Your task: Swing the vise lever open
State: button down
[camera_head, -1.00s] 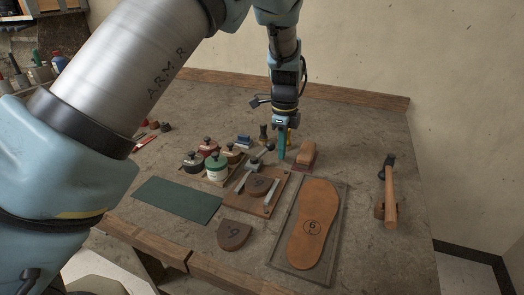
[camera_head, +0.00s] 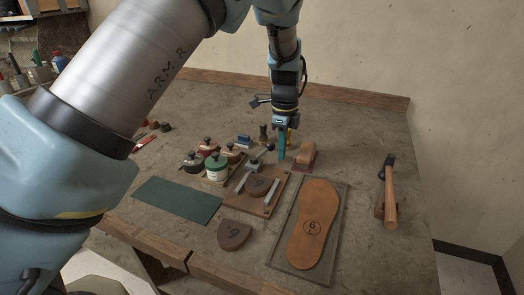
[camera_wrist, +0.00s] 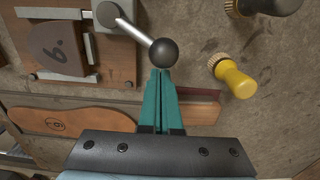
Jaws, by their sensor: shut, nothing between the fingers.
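The vise (camera_head: 258,192) is a wooden board with metal rails, and a heel block marked 6 (camera_wrist: 55,45) lies between its jaws. Its lever (camera_wrist: 130,30) is a metal rod running from a round pivot to a black ball knob (camera_wrist: 163,53). In the head view the lever (camera_head: 262,155) slants up to the right at the board's far end. My gripper (camera_wrist: 161,75) has teal fingers that are shut and empty. In the wrist view the fingertips are right at the ball knob, overlapping its lower edge; I cannot tell whether they touch. In the head view my gripper (camera_head: 283,150) points down beside the knob.
A brown block (camera_head: 303,154) stands close right of my gripper. Paint pots (camera_head: 216,166) stand left of the lever. A yellow-handled tool (camera_wrist: 234,78) lies near the knob. A sole on a tray (camera_head: 316,225), a loose heel (camera_head: 234,235), a green mat (camera_head: 177,200) and a hammer (camera_head: 390,195) lie around.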

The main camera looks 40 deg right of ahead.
aim_at(273, 146)
jog(key=shift+w, duration=0.15)
jog(key=shift+w+a, duration=0.25)
jog(key=shift+w, duration=0.35)
jog(key=shift+w+a, duration=0.2)
jog(key=shift+w, duration=0.35)
jog(key=shift+w+a, duration=0.1)
jog(key=shift+w, duration=0.05)
jog(key=shift+w+a+b, duration=0.35)
jog(key=shift+w+a, duration=0.3)
jog(key=shift+w, duration=0.35)
jog(key=shift+w+a, duration=0.1)
jog(key=shift+a, duration=0.05)
jog(key=shift+w+a, duration=0.75)
jog(key=shift+a, duration=0.25)
jog(key=shift+s, duration=0.15)
